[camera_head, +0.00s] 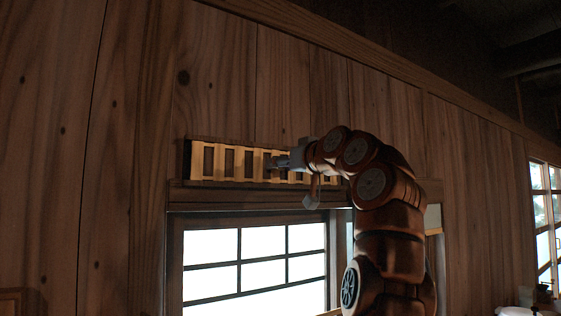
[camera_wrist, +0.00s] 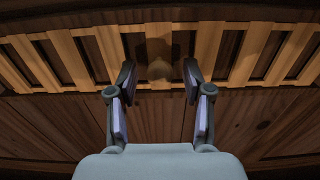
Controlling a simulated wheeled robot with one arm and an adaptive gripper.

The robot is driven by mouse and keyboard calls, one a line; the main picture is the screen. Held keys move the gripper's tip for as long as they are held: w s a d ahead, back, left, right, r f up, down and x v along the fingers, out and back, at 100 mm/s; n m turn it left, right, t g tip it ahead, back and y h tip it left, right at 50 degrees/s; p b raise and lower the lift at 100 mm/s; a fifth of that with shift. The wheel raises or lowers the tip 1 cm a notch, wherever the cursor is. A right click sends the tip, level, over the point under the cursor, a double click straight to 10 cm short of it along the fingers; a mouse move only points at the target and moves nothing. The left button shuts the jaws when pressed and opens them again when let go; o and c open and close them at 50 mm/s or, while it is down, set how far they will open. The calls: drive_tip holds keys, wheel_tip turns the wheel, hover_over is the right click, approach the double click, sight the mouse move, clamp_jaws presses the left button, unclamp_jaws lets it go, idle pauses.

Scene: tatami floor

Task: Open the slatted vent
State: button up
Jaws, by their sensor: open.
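The slatted vent (camera_head: 229,162) is a long, low panel of pale upright slats in a frame on the dark wood wall, above the window. It also spans the wrist view (camera_wrist: 249,52), with dark gaps between the slats. A small rounded wooden knob (camera_wrist: 159,70) stands out from a slat near the middle. My gripper (camera_head: 281,162) is at the vent's front, and my arm hides part of its right side. In the wrist view my gripper (camera_wrist: 159,76) is open, with one finger on each side of the knob. I see no finger touching the knob.
A wooden ledge (camera_head: 240,195) runs just below the vent, over a bright paned window (camera_head: 262,265). Plank wall surrounds the vent. Another window (camera_head: 543,215) is at the far right, with a few small objects near its bottom.

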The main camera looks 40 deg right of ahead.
drive_tip(key=shift+c, duration=0.4)
clamp_jaws()
